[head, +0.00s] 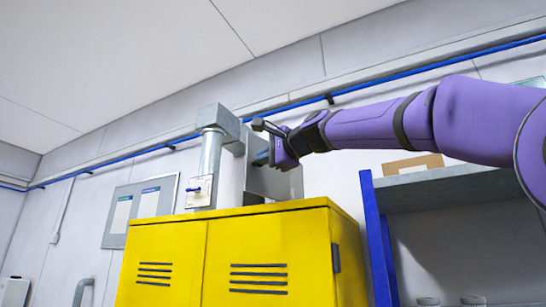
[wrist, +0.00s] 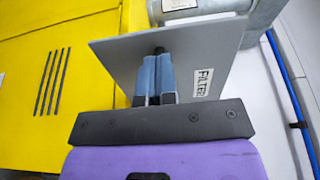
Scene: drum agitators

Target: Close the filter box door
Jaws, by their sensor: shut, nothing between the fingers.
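The filter box door (wrist: 120,60) is a flat grey panel with a "FILTER" label (wrist: 203,82). In the head view a grey panel (head: 256,183), which looks like this door, stands out above the yellow cabinet, partly hidden by my gripper. It looks swung open. My gripper (head: 260,125) is at the panel's upper part. In the wrist view my gripper's blue fingers (wrist: 157,75) are shut together, empty, and lie in front of the door's face, left of the label. I cannot tell whether they touch it. The box's inside and the hinge are hidden.
A yellow cabinet (head: 265,240) with vents stands below. A grey vertical duct (head: 211,155) with an elbow rises left of the panel. A blue pipe (head: 400,75) runs along the wall. A blue-framed shelf (head: 375,235) stands at the right, below my arm.

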